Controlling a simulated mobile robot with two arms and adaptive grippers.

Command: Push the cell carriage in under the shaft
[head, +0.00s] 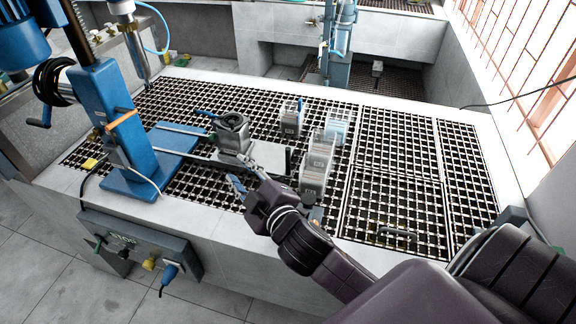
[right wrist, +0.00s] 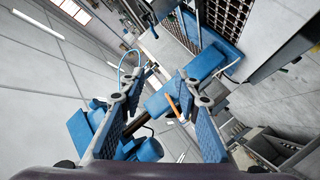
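The cell carriage (head: 236,140) is a grey block with a dark round cell on top. A blue handle sticks out to the left from the cell's rim. The grey shaft (head: 136,48) hangs at the upper left, apart from the carriage. My right gripper (head: 245,178) is in front of the carriage, at its near right side; contact cannot be told. Its two fingers stand apart with nothing between them in the right wrist view (right wrist: 160,118). My left gripper is not in view.
Clear containers (head: 316,160) stand close to the right of my right gripper, and a grey bottle-like holder (head: 291,118) behind. An orange lever (head: 122,121) juts from the blue column (head: 104,100). A control box (head: 135,243) hangs on the bench front. The right grating (head: 400,190) is mostly free.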

